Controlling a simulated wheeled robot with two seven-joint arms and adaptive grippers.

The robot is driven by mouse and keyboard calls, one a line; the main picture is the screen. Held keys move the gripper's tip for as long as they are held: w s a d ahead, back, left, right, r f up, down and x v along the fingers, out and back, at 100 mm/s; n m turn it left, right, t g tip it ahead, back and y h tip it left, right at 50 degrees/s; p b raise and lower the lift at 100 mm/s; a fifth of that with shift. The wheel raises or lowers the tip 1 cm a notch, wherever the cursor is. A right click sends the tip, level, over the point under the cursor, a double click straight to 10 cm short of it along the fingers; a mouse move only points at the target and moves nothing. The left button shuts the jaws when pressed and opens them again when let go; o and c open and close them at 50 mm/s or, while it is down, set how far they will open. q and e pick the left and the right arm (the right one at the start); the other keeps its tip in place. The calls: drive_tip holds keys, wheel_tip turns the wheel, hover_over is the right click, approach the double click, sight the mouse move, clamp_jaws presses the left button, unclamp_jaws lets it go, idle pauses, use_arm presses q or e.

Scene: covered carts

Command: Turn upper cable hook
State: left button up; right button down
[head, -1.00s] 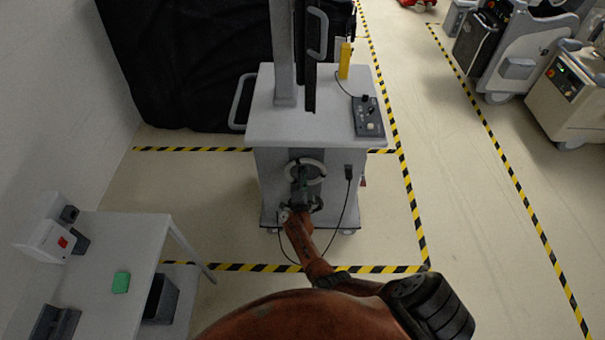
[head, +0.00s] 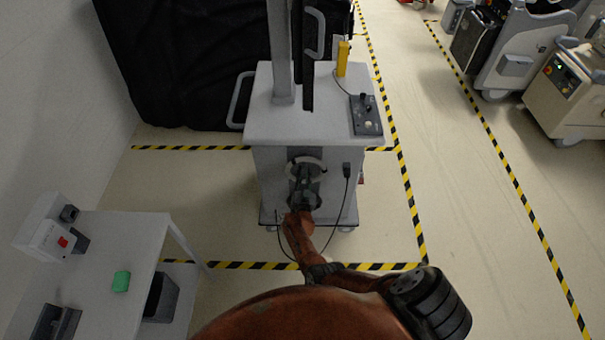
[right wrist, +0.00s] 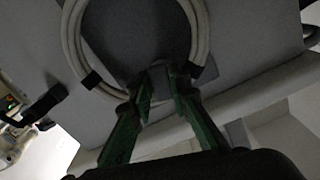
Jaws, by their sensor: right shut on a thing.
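The cart (head: 345,128) stands ahead with a light cable coil (head: 318,164) on its front face. In the right wrist view the coil (right wrist: 203,40) forms a large pale loop with dark straps. My right gripper (head: 304,180) is at the front face, just below the top of the coil. In the right wrist view its green fingers (right wrist: 163,85) are shut on a small dark grey piece at the lower part of the loop, seemingly the upper cable hook (right wrist: 158,73). The hook's shape and angle are mostly hidden by the fingers. My left gripper is out of view.
A control box (head: 366,115) and a yellow device (head: 343,58) sit on the cart top. A black cable (head: 346,205) hangs at the front right. A side table (head: 130,240) stands at lower left. Floor to the right is clear up to other machines (head: 570,90).

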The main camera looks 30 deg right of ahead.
drive_tip(key=shift+n, duration=1.3)
drive_tip(key=shift+s+n, duration=0.1)
drive_tip(key=shift+n, duration=0.2)
drive_tip(key=c, duration=1.8)
unclamp_jaws()
drive_tip(key=shift+d, duration=0.15)
